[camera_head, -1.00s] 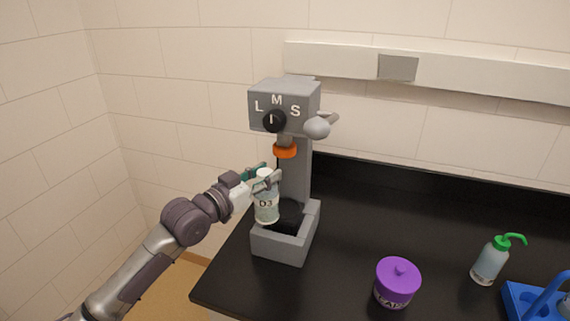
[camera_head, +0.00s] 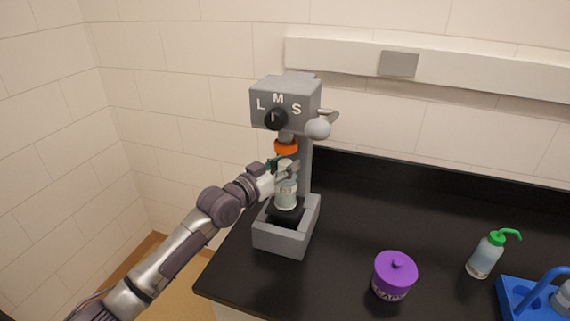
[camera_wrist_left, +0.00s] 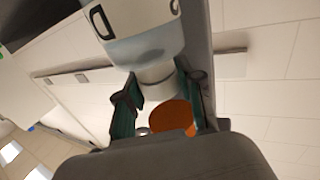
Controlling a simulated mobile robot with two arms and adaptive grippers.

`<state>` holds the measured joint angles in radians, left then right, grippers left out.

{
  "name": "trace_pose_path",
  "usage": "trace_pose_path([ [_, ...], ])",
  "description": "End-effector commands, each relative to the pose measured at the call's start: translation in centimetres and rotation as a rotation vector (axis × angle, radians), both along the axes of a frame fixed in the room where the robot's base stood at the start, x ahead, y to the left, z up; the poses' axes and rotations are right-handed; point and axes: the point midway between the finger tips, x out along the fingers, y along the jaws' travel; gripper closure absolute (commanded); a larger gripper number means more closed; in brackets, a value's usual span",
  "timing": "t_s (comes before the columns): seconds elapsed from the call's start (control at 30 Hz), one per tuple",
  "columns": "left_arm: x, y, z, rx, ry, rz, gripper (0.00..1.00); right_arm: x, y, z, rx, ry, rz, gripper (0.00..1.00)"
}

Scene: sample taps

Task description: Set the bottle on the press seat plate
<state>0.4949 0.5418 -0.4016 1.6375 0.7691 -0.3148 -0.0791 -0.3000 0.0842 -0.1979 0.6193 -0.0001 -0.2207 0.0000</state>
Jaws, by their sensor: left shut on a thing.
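The bottle (camera_head: 286,192) is a clear, labelled bottle with a white cap. My left gripper (camera_head: 282,168) is shut on it near its cap. The bottle is upright under the orange press head (camera_head: 286,147), directly over the black seat plate (camera_head: 285,214) in the grey base (camera_head: 283,240). I cannot tell whether its bottom touches the plate. In the left wrist view the bottle (camera_wrist_left: 140,35) is between the green-padded fingers (camera_wrist_left: 160,105), with the orange head (camera_wrist_left: 172,117) behind. My right gripper is not in view.
The press column and head with a dial (camera_head: 276,119) and side lever (camera_head: 318,128) stand close to the gripper. A purple lidded jar (camera_head: 394,276), a wash bottle with green nozzle (camera_head: 485,257) and a blue rack (camera_head: 525,300) stand to the right.

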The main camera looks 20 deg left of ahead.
Motion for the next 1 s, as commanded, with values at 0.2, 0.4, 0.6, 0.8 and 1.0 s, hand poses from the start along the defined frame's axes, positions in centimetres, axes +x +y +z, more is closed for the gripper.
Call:
trace_pose_path([
  [0.2,0.0,0.0,-0.1,0.0,0.0,0.0,0.38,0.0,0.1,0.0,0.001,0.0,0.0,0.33],
  [0.4,0.0,0.0,0.0,0.0,0.0,0.0,0.38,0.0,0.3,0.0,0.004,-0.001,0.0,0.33],
  [0.6,-1.0,0.5,-0.1,0.001,0.0,0.0,0.38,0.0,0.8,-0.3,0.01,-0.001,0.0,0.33],
  [0.8,-4.8,2.2,-0.3,0.003,0.001,0.0,0.38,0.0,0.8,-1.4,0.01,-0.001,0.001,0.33],
  [1.0,-8.5,3.8,-0.2,0.005,0.001,-0.001,0.38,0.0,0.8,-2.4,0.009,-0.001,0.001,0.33],
])
